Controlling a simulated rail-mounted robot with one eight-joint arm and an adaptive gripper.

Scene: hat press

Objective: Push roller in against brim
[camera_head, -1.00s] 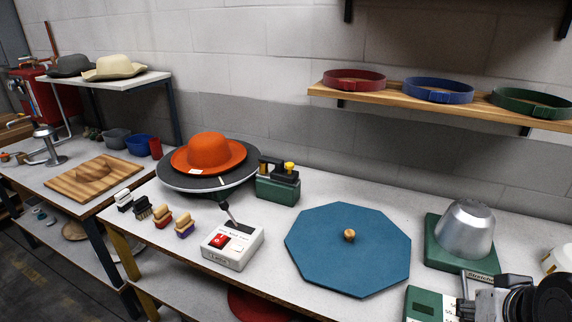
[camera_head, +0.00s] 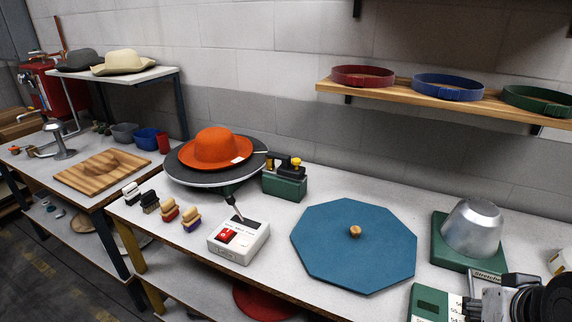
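The orange hat (camera_head: 214,146) sits brim down on a round dark turntable (camera_head: 184,178), with a small white tag on its brim. The roller unit is a dark green block (camera_head: 286,187) with black parts and a yellow knob (camera_head: 296,162). It stands just right of the turntable. Its front end is close to the turntable edge, and I cannot tell whether the roller touches the brim. The control box (camera_head: 239,243) with a red switch and a black lever stands in front. No gripper fingers are recognisable. A grey and black mechanism (camera_head: 528,298) is cut off at the lower right.
A blue octagonal board (camera_head: 352,262) with a wooden knob lies right of the box. Several small brushes (camera_head: 169,212) stand left of it. A metal hat form (camera_head: 472,229) stands on a green base at right. A wooden shelf (camera_head: 396,93) holds hat bands above.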

